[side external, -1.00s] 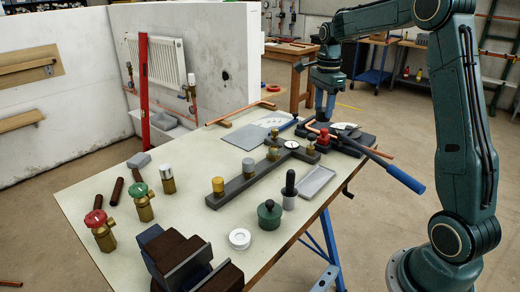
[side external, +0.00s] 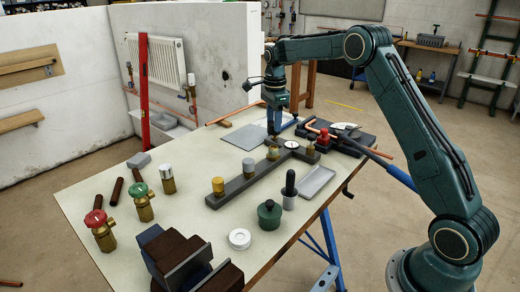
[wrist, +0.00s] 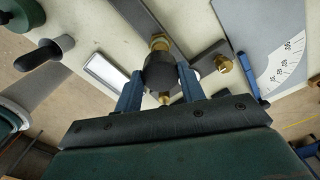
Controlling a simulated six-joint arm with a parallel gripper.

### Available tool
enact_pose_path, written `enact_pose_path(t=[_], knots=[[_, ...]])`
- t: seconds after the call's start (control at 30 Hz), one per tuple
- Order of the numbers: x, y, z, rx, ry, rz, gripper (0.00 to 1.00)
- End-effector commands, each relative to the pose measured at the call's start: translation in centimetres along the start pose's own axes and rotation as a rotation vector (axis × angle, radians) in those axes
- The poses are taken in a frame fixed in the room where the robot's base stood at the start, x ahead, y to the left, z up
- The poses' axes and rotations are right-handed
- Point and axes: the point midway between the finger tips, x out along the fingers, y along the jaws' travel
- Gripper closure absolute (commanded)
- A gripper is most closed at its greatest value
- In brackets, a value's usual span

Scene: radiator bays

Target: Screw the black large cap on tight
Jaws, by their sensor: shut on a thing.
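My gripper (side external: 273,136) is over the dark bar (side external: 235,189), at one of its brass fittings (side external: 273,154). In the wrist view the blue fingers of my gripper (wrist: 160,78) are shut on the sides of a round black cap (wrist: 159,70). The cap is seen from above and hides what is directly under it. I cannot tell whether it is seated on a fitting or how tight it is. Brass shows just beyond the cap (wrist: 160,42). Another brass fitting (wrist: 222,63) stands to the right.
A yellow-capped fitting (side external: 218,184) stands at the bar's near end, with a round dial (side external: 292,145) towards its far end. A grey tray (side external: 317,182), a green pot (side external: 269,214) and a white ring (side external: 239,238) lie nearby.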

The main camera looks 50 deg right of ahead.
Motion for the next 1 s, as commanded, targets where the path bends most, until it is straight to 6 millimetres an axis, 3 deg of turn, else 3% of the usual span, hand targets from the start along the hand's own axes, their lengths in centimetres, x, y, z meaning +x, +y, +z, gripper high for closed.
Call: enact_pose_path(t=[0.27,1.0], knots=[[0.5,0.0,0.0,0.0,0.0,-0.001,0.84],[4.4,0.0,-0.1,0.0,0.0,-0.001,0.84]])
